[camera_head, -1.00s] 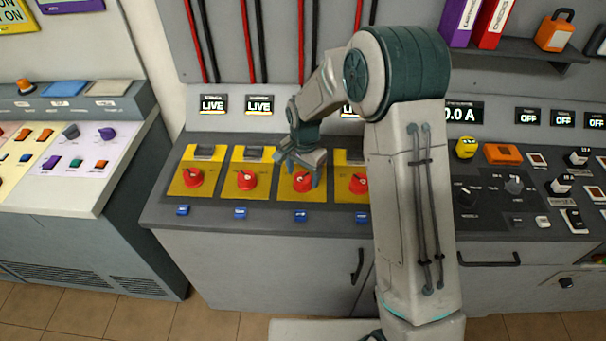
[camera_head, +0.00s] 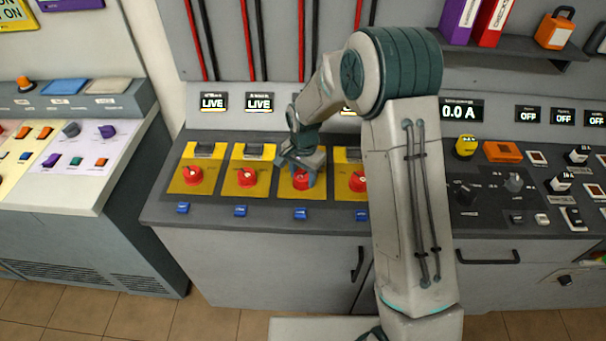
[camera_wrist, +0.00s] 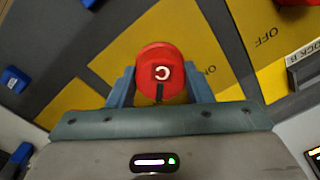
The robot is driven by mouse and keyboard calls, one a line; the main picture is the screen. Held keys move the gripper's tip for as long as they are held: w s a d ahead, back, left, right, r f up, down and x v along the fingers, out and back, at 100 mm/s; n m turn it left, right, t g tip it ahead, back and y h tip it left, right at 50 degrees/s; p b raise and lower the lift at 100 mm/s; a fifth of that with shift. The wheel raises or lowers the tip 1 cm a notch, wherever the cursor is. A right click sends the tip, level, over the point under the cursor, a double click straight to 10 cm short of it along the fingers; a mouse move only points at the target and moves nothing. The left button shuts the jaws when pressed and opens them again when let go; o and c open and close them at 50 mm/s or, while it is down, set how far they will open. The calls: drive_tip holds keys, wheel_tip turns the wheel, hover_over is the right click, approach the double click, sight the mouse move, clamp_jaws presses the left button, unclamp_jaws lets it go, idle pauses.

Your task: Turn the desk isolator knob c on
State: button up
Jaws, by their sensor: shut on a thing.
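Knob c (camera_head: 301,181) is a red round knob on a yellow plate (camera_head: 314,193), third from the left in a row on the desk. In the wrist view the knob (camera_wrist: 154,57) shows a white letter C and a dark pointer mark toward the bottom of the picture. My gripper (camera_head: 302,174) is over it from above. In the wrist view the blue-grey fingers of my gripper (camera_wrist: 160,78) stand on both sides of the knob, shut on it. "ON" lettering is beside the knob, right of it in the wrist view; its "OFF" lettering is not visible.
Red knobs on yellow plates flank it: two at left (camera_head: 247,177) (camera_head: 192,175) and one at right (camera_head: 357,182), close to my arm. Blue tags (camera_head: 240,211) line the front. Two displays (camera_head: 213,102) (camera_head: 259,103) read LIVE; my arm mostly hides a third.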

drive_tip(key=n+b, duration=0.2)
drive_tip(key=n, duration=0.2)
drive_tip(key=shift+f, duration=0.1)
drive_tip(key=n+b, duration=0.1)
drive_tip(key=n, duration=0.3)
drive_tip(key=shift+n+b, duration=0.3)
drive_tip(key=shift+b, duration=0.1)
drive_tip(key=n, duration=0.4)
drive_tip(key=shift+b, duration=0.35)
drive_tip(key=shift+w+n, duration=0.1)
drive_tip(key=shift+n, duration=2.4)
drive_tip(key=shift+g, duration=0.3)
drive_tip(key=o, duration=1)
